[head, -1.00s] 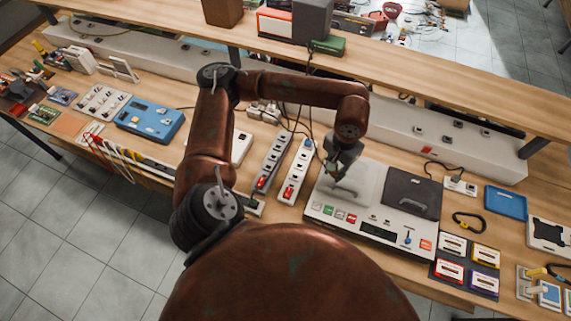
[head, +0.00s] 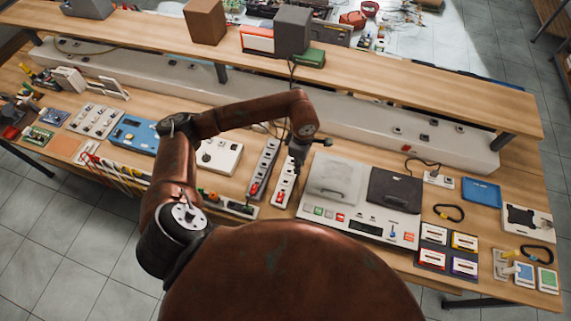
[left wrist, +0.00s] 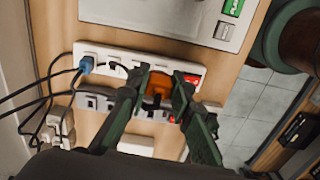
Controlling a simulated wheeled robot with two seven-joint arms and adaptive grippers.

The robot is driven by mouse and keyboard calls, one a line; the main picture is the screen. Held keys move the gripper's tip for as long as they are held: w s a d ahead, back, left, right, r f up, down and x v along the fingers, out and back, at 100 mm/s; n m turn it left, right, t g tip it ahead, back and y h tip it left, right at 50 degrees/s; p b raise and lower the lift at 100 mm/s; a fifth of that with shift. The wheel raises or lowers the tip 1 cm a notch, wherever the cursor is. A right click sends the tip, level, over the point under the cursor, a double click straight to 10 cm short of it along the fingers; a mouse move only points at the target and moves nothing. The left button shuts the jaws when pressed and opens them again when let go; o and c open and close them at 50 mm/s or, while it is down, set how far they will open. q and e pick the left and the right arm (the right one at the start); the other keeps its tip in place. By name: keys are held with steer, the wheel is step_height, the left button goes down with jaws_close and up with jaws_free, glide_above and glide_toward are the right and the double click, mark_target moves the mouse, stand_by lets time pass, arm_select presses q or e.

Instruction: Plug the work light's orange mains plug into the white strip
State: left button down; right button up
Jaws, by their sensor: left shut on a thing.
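The white strip (head: 283,188) lies on the bench between a grey strip (head: 263,170) and a tape deck. My left gripper (head: 297,160) is over the white strip's far part in the head view. In the left wrist view my left gripper (left wrist: 159,82) is shut on the orange plug (left wrist: 157,88). The plug is in front of the white strip (left wrist: 118,57), between a blue plug (left wrist: 87,64) at one end and a red switch (left wrist: 191,79) at the other. I cannot tell whether the orange plug touches the strip. Its pins are hidden. My right gripper is not in view.
The grey strip (left wrist: 95,102) runs close alongside the white one. The tape deck (head: 335,215) stands close on the right. Dark cables (left wrist: 45,90) lie near the blue plug's end. A raised shelf (head: 390,82) runs behind the work area.

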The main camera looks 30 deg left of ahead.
arm_select(q)
steer(key=shift+s+a+f+n+p, duration=0.25)
steer(key=shift+a+f+n+p, duration=0.8)
steer(key=shift+n, duration=2.1)
steer(key=shift+s+a+f+n+p, duration=0.45)
steer(key=shift+f+n, duration=1.15)
steer(key=shift+n, duration=1.5)
steer(key=shift+s+a+f+n+p, duration=0.1)
steer(key=shift+a+f+n+p, duration=0.95)
steer(key=shift+n, duration=2.1)
steer(key=shift+d+f+b, duration=0.2)
steer(key=shift+f+b, duration=0.85)
steer(key=shift+f, duration=0.1)
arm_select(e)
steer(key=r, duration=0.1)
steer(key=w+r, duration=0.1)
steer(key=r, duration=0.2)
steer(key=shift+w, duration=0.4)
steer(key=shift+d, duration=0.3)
arm_select(q)
steer(key=shift+f+b, duration=0.3)
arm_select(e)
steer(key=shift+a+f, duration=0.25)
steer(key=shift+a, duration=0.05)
